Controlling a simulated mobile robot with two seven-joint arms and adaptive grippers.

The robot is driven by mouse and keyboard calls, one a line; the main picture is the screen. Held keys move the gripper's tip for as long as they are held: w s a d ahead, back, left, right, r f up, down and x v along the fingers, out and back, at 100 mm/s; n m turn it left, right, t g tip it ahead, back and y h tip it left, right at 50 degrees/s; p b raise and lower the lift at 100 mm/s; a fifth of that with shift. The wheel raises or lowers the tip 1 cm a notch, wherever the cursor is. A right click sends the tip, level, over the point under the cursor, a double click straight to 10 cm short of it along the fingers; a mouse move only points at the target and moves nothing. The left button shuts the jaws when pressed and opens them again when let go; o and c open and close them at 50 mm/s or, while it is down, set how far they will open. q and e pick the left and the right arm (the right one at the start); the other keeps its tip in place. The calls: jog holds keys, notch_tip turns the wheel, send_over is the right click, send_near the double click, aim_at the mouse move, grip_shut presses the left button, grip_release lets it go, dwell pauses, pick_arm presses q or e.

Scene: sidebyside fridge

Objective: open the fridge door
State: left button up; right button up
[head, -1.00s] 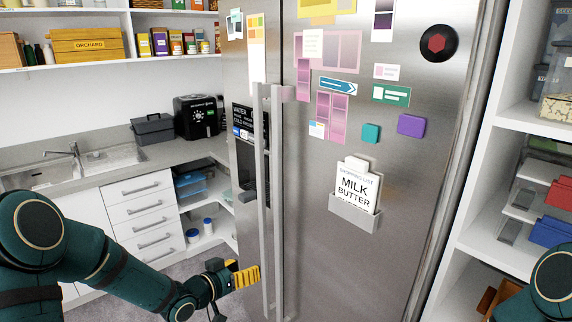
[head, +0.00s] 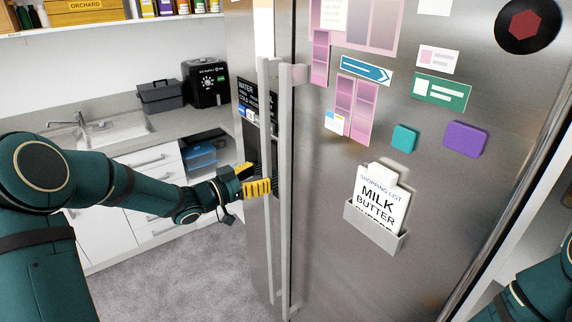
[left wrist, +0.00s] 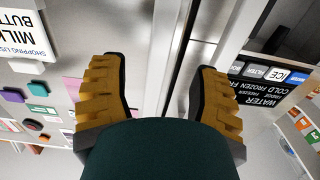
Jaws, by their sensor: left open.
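The steel fridge has a wide right door (head: 340,260) with notes and a narrow left door (head: 258,225) with a water and ice dispenser. Two tall vertical handles stand side by side at the seam, the right door's handle (head: 284,190) and the left door's handle (head: 266,220). Both doors look shut. My left gripper (head: 256,178) has yellow pads and is open, close to the handles at mid height. In the left wrist view its fingers (left wrist: 160,88) are spread, with metal handle bars (left wrist: 163,50) showing between and beyond them. I cannot tell any contact. My right gripper is out of view.
A shopping-list holder (head: 375,222) and several magnets sit on the right door. A counter with a sink (head: 115,130) and drawers stands behind my left arm. Grey floor (head: 180,275) is free at lower left. White shelving (head: 535,225) is at right.

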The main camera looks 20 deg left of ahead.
aim_at(283, 167)
pick_arm(q)
jog(key=x, duration=0.8)
jog(key=shift+w+d+p, duration=0.2)
jog(key=shift+w+p, duration=0.15)
jog(key=shift+c, duration=0.2)
grip_shut()
